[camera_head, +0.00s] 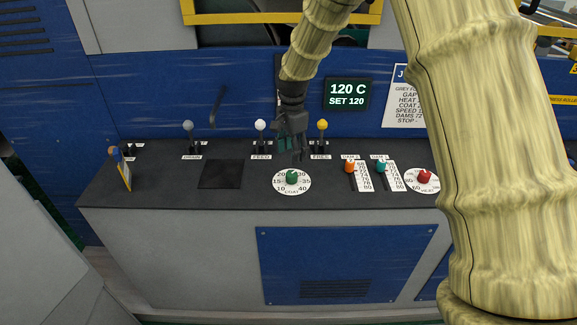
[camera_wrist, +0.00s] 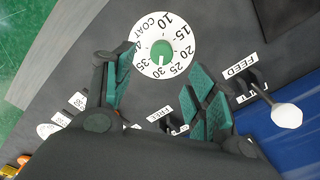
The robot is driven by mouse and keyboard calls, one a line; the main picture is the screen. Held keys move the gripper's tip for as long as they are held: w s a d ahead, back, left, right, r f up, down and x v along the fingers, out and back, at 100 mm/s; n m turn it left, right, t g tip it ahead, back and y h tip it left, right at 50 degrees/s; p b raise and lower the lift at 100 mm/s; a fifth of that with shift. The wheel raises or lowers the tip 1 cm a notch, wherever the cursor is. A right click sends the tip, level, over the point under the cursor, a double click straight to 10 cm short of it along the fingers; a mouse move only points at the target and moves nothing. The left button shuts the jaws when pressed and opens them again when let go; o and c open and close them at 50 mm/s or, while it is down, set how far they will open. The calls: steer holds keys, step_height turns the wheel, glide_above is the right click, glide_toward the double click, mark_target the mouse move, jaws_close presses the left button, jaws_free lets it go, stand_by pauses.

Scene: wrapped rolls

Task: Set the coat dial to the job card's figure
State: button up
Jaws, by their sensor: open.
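The coat dial (camera_head: 291,178) is a round white scale with a green knob, on the dark console top. In the wrist view the coat dial (camera_wrist: 148,27) is large, with figures from 10 to 40, and the white mark on its green knob (camera_wrist: 162,49) points near 30. My gripper (camera_head: 291,155) is open, just above and behind the dial. In the wrist view its green-padded fingers (camera_wrist: 160,75) are spread and empty, with the knob beyond their tips. The job card (camera_head: 402,95) hangs on the blue wall; my arm cuts off its right side, and I cannot read the coat figure fully.
Orange (camera_head: 349,167) and teal (camera_head: 381,168) sliders and a red heat knob (camera_head: 425,176) are to the right. A display (camera_head: 347,95) reads 120 C.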

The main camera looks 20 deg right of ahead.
mark_target(291, 173)
steer(key=shift+w+a+f, duration=0.15)
steer(key=shift+w, duration=0.25)
steer(key=shift+f, duration=0.2)
steer(key=shift+s+f+p, duration=0.2)
steer(key=shift+f+p, duration=1.45)
steer(key=shift+f, duration=3.25)
steer(key=c, duration=1)
